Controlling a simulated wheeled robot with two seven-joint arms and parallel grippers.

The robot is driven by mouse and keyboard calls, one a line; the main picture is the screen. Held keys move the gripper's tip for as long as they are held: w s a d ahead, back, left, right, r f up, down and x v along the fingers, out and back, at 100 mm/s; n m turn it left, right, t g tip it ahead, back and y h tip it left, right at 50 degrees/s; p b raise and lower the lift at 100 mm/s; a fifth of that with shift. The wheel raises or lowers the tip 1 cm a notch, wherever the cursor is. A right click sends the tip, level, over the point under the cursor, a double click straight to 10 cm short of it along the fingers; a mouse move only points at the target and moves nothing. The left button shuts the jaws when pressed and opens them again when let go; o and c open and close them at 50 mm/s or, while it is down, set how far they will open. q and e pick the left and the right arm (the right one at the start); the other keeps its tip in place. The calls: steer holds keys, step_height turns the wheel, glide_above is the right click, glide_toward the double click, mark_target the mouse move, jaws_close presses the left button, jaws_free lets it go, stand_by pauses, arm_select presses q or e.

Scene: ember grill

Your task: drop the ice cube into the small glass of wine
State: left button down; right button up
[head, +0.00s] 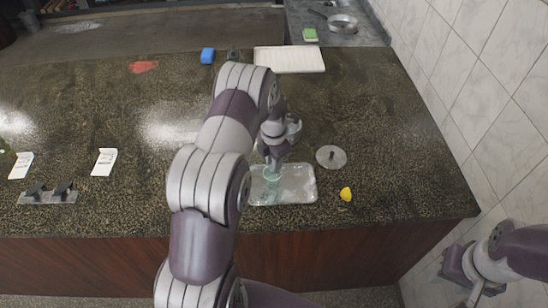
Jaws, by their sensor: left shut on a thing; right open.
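A clear, pale green thing that looks like a small glass (271,174) is at the left side of a shallow tray (302,198) near the counter's front edge. My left gripper (273,162) points down at it, fingertips at or just above its rim. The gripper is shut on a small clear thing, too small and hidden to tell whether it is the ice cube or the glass. No separate ice cube or wine colour can be made out. My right gripper (468,283) is open and empty at the lower right, off the counter.
A round clear lid with a dark knob (331,157) and a yellow lemon piece (346,194) lie right of the tray. A tiled wall (490,80) bounds the right.

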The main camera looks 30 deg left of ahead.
arm_select(q)
steer(key=shift+s+f, duration=0.15)
steer(key=shift+f, duration=0.2)
steer(key=shift+w+f, duration=0.1)
steer(key=shift+w, duration=0.15)
steer(key=c, duration=1.1)
jaws_free()
steer(key=shift+c, duration=0.2)
steer(key=shift+o, duration=1.3)
steer(key=shift+s, duration=0.15)
arm_select(e)
steer(key=shift+s+f, duration=0.1)
steer(key=shift+f, duration=0.15)
arm_select(q)
step_height(320, 180, up, 6)
steer(key=p, duration=0.4)
arm_select(e)
step_height(320, 180, up, 4)
steer(key=shift+f, duration=0.1)
